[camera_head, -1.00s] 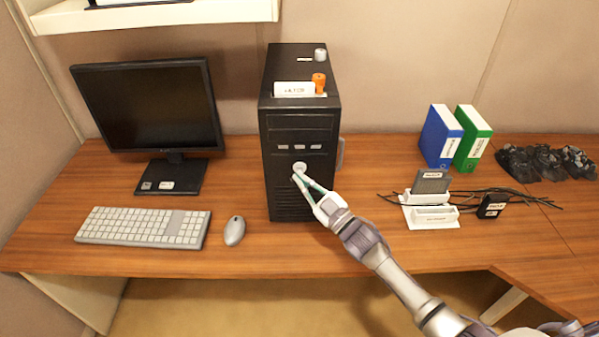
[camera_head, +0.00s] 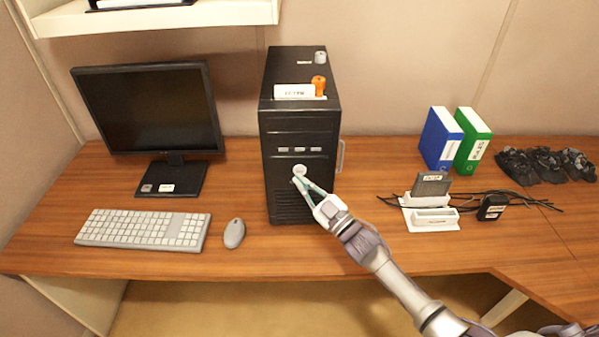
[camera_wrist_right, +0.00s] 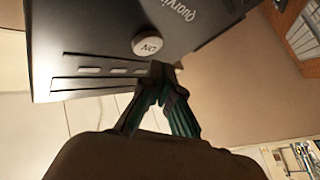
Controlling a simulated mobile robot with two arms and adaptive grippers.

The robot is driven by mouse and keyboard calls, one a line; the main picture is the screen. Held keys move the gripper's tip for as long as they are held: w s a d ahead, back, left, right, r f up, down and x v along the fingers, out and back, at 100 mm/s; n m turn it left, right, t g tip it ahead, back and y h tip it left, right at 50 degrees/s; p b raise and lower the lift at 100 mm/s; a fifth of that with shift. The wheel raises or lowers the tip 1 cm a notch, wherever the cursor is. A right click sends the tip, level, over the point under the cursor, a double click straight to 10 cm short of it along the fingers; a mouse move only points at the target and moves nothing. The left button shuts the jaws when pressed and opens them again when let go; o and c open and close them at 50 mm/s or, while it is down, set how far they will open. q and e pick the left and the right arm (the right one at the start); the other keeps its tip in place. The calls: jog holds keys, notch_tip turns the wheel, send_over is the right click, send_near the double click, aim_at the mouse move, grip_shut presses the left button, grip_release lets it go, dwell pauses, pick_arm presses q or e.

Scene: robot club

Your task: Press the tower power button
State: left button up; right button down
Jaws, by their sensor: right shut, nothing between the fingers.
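The black computer tower (camera_head: 290,132) stands upright on the wooden desk, right of the monitor. Its round, pale power button (camera_head: 299,170) is on the front face below a row of small slots. In the right wrist view the button (camera_wrist_right: 148,44) shows a dark marking, on the black tower front (camera_wrist_right: 90,30). My right gripper (camera_head: 297,181) is shut and empty, its tips just below the button in the head view. In the right wrist view the closed fingertips (camera_wrist_right: 160,70) are close beside the button; I cannot tell whether they touch the tower. My left gripper is not in view.
A monitor (camera_head: 148,108), a keyboard (camera_head: 143,229) and a mouse (camera_head: 234,233) are on the left. An orange knob-like object (camera_head: 319,84) stands on the tower top. A white dock (camera_head: 430,216), cables, and blue (camera_head: 440,140) and green (camera_head: 472,140) binders are on the right.

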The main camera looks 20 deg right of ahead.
jog(key=shift+w, duration=0.2)
jog(key=shift+w+d+b, duration=0.15)
jog(key=shift+w+b, duration=0.15)
jog(key=shift+w+d+b, duration=0.15)
jog(key=shift+w+b, duration=0.15)
jog(key=shift+w, duration=0.15)
dwell(0.9)
jog(key=shift+s, duration=0.1)
jog(key=shift+s+a+p, duration=0.3)
jog(key=shift+s+p, duration=0.25)
jog(key=shift+s, duration=0.3)
jog(key=s+a+p, duration=0.1)
jog(key=s+p, duration=0.2)
jog(key=s, duration=0.2)
jog(key=shift+s+a, duration=0.3)
jog(key=shift+s, duration=0.1)
